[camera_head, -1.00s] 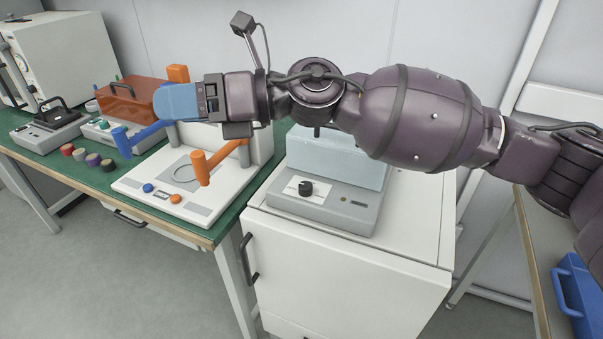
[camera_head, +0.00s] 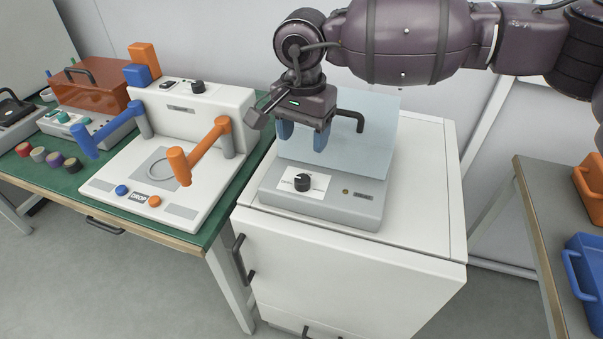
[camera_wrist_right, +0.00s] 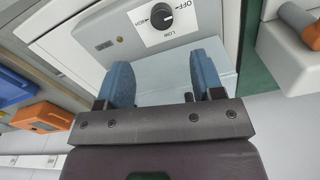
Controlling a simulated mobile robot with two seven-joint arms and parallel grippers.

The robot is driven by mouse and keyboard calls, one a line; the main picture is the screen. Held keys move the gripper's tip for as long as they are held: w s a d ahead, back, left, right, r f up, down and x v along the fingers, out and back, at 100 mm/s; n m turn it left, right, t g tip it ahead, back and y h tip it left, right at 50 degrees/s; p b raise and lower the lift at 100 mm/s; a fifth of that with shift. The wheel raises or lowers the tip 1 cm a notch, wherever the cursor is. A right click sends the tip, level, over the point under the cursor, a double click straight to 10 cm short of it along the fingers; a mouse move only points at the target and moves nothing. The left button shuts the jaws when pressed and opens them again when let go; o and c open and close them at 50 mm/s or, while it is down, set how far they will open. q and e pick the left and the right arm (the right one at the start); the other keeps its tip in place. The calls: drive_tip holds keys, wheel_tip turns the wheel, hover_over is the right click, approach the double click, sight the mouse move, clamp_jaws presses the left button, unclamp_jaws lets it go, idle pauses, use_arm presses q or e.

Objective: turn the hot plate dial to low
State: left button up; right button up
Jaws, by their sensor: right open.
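The hot plate (camera_head: 340,208) is a grey box with a pale blue translucent upright cover (camera_head: 355,160), standing on a white cabinet. Its black dial (camera_head: 302,182) sits on a white label on the front panel. In the right wrist view the dial (camera_wrist_right: 161,16) shows near the top, with OFF and LOW printed around it. My right gripper (camera_head: 303,138) has blue fingers pointing down, open and empty, above and behind the dial and apart from it. In the right wrist view the fingers (camera_wrist_right: 162,85) are spread with the cover behind them. My left gripper is not in view.
A white device (camera_head: 130,182) with blue and orange handles stands on the green bench (camera_head: 60,200) to the left. The white cabinet top (camera_head: 425,190) is clear right of the hot plate. A side table (camera_head: 545,210) at right holds blue and orange bins.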

sight(302, 179)
wheel_tip(302, 179, down, 10)
drive_tip(key=shift+a+r+b, duration=0.1)
drive_tip(key=shift+b, duration=0.55)
drive_tip(key=shift+f, duration=0.55)
